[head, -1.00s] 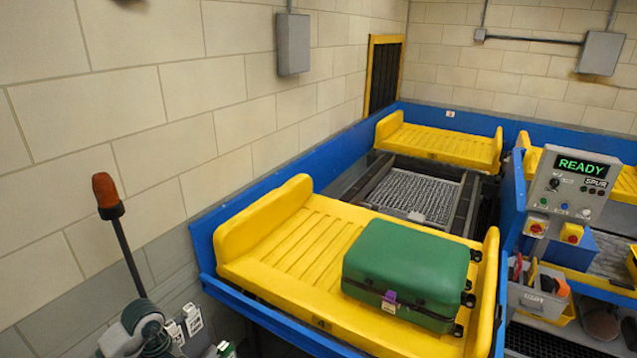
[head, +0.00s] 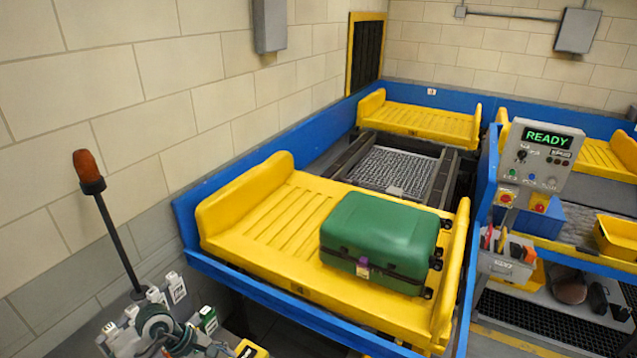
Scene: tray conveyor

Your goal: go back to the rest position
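Neither gripper shows in the head view. A grey-green jointed part at the bottom left looks like a piece of my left arm, but I can make out no fingertips on it. No part of my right arm shows. A green suitcase (head: 380,238) lies flat on the right part of a yellow tray (head: 245,240), with a purple tag on its near side. Nothing of mine touches the suitcase or the tray.
A blue-sided conveyor (head: 290,300) carries the tray, with a metal grating and another yellow tray (head: 420,120) behind. A control panel (head: 540,160) reading READY stands at right above a grey bin (head: 505,262). An orange beacon (head: 88,166) and white tags (head: 175,288) stand at left.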

